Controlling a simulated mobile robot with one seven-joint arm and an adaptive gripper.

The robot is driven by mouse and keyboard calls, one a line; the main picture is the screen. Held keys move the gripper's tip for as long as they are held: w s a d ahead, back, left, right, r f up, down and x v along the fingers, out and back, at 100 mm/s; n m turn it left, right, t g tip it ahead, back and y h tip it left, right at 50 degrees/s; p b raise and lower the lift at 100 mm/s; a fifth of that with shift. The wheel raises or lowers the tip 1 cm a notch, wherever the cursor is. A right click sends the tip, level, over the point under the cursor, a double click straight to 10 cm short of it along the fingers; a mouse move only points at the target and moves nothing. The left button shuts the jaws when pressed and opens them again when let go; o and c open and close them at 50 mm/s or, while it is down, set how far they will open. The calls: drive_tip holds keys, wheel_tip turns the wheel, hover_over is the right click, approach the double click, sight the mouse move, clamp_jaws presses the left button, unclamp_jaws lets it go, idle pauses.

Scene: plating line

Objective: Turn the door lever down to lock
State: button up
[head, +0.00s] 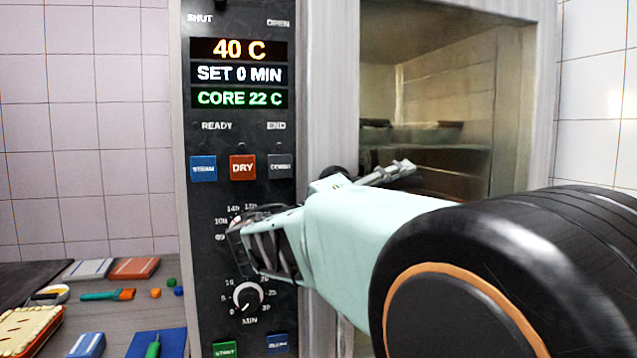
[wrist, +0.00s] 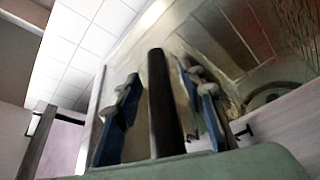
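The door lever shows in the wrist view as a dark upright bar (wrist: 165,105) between the two fingers of my gripper (wrist: 160,82). There is a visible gap on each side of it, and the fingers are open around it. In the head view a small round black part (head: 335,172), which looks like the lever's end, shows above my pale green wrist. My wrist hides the rest of the lever. A metal finger of my gripper sticks out to the right, in front of the oven door (head: 440,90). Whether the lever touches my gripper is hidden.
The control panel (head: 238,130) with its displays, buttons and lower knob (head: 248,297) is just left of my gripper. A grey counter (head: 205,275) at the lower left carries a brush (head: 108,295), cloths and small coloured pieces. My arm fills the lower right.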

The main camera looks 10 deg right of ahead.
drive_tip(key=shift+c, duration=0.7)
clamp_jaws()
drive_tip(key=a+f+m+g+y+p, duration=0.3)
drive_tip(key=a+f+y+p, duration=0.4)
drive_tip(key=y, duration=0.9)
drive_tip(key=shift+s+a+f+m+y, duration=0.25)
drive_tip(key=shift+a+f+m, duration=0.35)
drive_tip(key=shift+a+f, duration=0.75)
drive_tip(key=shift+w+a+g, duration=0.1)
drive_tip(key=shift+g, duration=0.2)
drive_tip(key=shift+o, duration=0.7)
unclamp_jaws()
